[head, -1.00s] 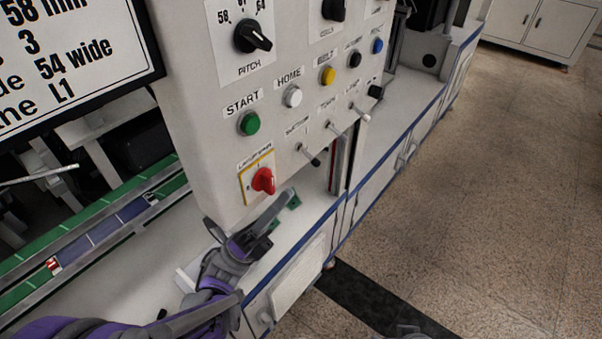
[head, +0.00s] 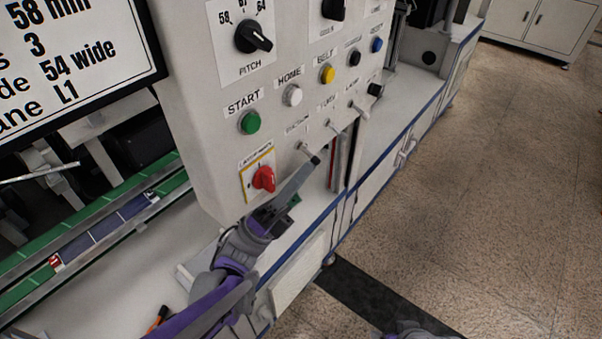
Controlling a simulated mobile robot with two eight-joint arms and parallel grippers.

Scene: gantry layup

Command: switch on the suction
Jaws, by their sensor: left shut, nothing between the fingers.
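The suction switch (head: 303,147) is a small toggle on the grey control panel (head: 210,150), below the START and HOME buttons, under a blurred label that seems to read SUCTION. Its lever slants down to the right in the picture. My left gripper (head: 313,165) is shut and empty. Its fingers point up and right, and their tips overlap the lever's lower end. I cannot tell whether they touch it.
A red rotary switch (head: 264,178) sits just left of my left fingers. Two more toggles (head: 334,126) (head: 360,109) are up and right. A green START button (head: 250,123) is above. A conveyor (head: 110,222) runs at left. The floor at right is clear.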

